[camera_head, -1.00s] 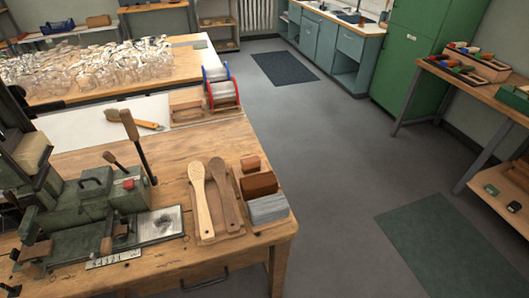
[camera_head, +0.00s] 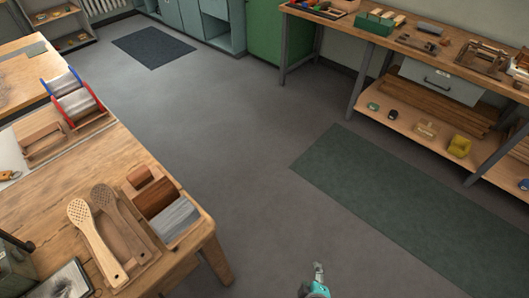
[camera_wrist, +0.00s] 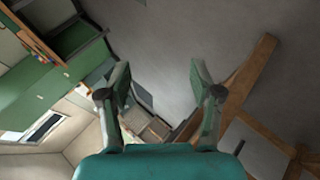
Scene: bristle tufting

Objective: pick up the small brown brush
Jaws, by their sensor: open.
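I cannot pick out the small brown brush with certainty. On the near left bench (camera_head: 60,190) a small reddish-brown block (camera_head: 138,176) sits behind a larger brown block (camera_head: 155,197) and a grey bristle bundle (camera_head: 174,220). Two paddle-shaped wooden pieces, one pale (camera_head: 90,235) and one darker (camera_head: 115,215), lie left of them. On the right bench a grey-topped brush-like item (camera_head: 430,28) lies near small brown pieces too small to tell. My gripper (camera_wrist: 160,75) is open and empty in the wrist view. Its teal end shows low in the head view, over the floor right of the left bench.
Bare grey floor (camera_head: 240,130) lies between the benches, with a dark green mat (camera_head: 400,190) before the right bench. That bench's lower shelf (camera_head: 400,118) holds small items, including a yellow one (camera_head: 459,146).

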